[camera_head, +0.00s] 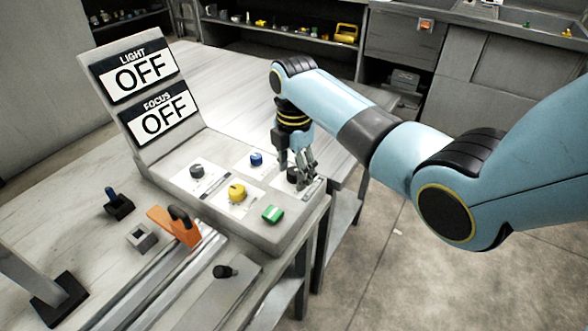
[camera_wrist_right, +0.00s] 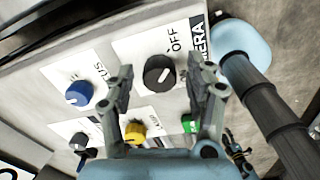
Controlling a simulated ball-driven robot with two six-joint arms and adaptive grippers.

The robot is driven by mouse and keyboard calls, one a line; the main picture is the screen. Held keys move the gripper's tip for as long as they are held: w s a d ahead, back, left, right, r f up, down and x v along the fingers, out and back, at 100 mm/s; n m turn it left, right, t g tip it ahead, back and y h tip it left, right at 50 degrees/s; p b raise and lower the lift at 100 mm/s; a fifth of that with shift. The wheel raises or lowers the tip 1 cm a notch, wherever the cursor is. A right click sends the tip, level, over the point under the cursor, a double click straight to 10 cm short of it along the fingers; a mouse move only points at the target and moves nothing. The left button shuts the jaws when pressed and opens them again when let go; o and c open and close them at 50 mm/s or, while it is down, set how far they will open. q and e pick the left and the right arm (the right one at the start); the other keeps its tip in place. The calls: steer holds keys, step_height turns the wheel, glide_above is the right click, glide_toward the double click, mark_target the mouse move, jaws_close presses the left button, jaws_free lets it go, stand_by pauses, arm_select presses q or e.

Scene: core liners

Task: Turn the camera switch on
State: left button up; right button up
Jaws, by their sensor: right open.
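The camera switch is a black round knob (camera_head: 292,176) at the far right corner of the sloped grey control panel (camera_head: 178,176). In the right wrist view the knob (camera_wrist_right: 159,75) sits on a white plate, with "OFF" beside it and part of a "CAMERA" label. A light mark shows on the knob's top. My right gripper (camera_head: 300,164) is over this knob, pointing down. In the wrist view its open fingers (camera_wrist_right: 163,76) stand on either side of the knob, with visible gaps. The fingers partly cover the knob in the head view. My left gripper is not in view.
A blue knob (camera_head: 256,159), yellow knob (camera_head: 237,191), dark grey knob (camera_head: 197,171) and green switch (camera_head: 272,213) share the panel. Signs read LIGHT OFF (camera_head: 137,72) and FOCUS OFF (camera_head: 162,116). An orange-handled clamp (camera_head: 174,225) stands in front.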

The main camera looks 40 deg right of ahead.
steer(key=shift+c, duration=0.3)
jaws_close()
steer(key=shift+r+m+p, duration=0.2)
steer(key=shift+m+p, duration=1.6)
steer(key=shift+p, duration=0.1)
steer(key=m+p, duration=0.3)
steer(key=m, duration=0.1)
steer(key=m+p, duration=0.2)
steer(key=m, duration=0.3)
steer(key=shift+w+f+m, duration=0.1)
steer(key=shift+m, duration=0.3)
steer(key=shift+m+p, duration=0.7)
steer(key=shift+m, duration=1.6)
steer(key=shift+f, duration=0.1)
steer(key=shift+o, duration=0.3)
jaws_free()
